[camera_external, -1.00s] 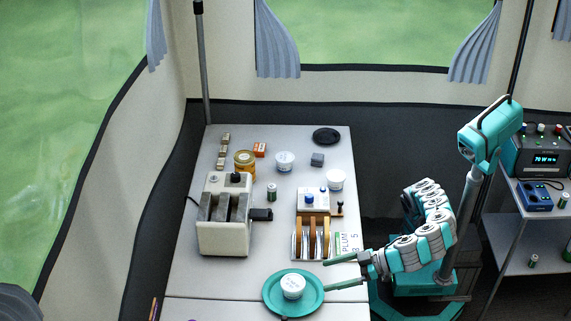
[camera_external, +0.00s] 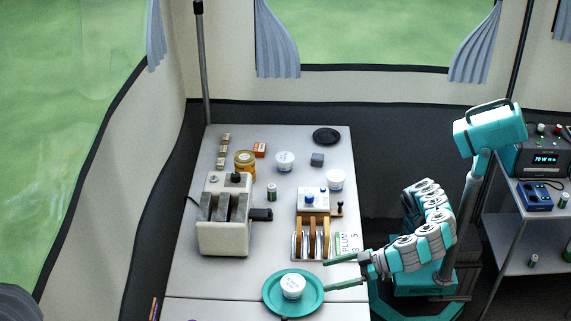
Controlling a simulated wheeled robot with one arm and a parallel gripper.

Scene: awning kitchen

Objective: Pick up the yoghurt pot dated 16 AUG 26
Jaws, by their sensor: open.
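Three white yoghurt pots stand on the table. One pot (camera_external: 293,287) is on the teal plate (camera_external: 270,302) at the front. A second pot (camera_external: 336,180) stands near the right edge behind the toast rack, and a third pot (camera_external: 285,161) stands further back. The dates on the pots are too small to read, so I cannot tell which is 16 AUG 26. My gripper (camera_external: 327,275) is open and empty at the table's right edge, to the right of the plated pot and just short of it, its fingers pointing left.
A cream toaster (camera_external: 224,238) stands at the left. A rack with upright slices (camera_external: 311,240) stands just behind my gripper. A jar (camera_external: 245,163), small blocks, a battery-like cylinder (camera_external: 272,192) and a black disc (camera_external: 327,136) are further back.

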